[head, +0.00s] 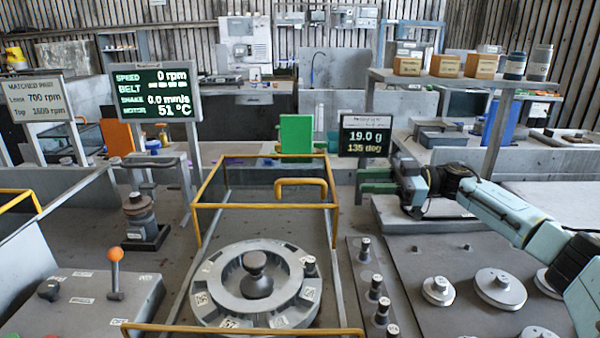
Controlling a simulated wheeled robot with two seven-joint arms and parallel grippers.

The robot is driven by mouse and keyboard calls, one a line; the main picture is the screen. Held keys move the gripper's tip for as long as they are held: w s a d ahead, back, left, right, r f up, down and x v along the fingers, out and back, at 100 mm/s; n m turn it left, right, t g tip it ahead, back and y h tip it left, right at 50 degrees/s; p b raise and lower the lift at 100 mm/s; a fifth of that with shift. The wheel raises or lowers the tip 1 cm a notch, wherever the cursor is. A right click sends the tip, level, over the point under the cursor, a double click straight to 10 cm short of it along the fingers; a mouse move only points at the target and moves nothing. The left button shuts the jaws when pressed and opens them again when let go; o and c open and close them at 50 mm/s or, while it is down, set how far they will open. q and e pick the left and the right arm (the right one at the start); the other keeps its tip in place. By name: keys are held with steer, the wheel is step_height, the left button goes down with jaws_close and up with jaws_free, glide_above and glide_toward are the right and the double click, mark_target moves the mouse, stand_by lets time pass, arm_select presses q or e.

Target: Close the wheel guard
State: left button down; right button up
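The wheel guard (265,206) is a yellow bar frame at the rear of the wheel station, with a yellow handle (300,182). The balancing wheel (215,285), a grey ring with a dark central knob (257,275), lies in front of it, uncovered from above. A separate yellow bar (240,328) crosses in front of the wheel. My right gripper (375,181) comes in from the right and is to the right of the guard, apart from the handle. Its two green fingers look parted with nothing between them. My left gripper is not in view.
A small display (367,136) stands behind my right gripper. A larger display (157,95) is at left. Several pegs (375,287) stand right of the wheel, beside a plate with round weights (500,288). An orange-knobbed lever (115,270) is at front left.

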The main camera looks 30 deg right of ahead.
mark_target(314, 181)
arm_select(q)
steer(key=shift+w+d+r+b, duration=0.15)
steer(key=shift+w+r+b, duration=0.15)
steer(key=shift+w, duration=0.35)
arm_select(e)
steer(key=x, duration=1.2)
steer(key=shift+s+a, duration=0.1)
steer(key=shift+a, duration=0.35)
jaws_close()
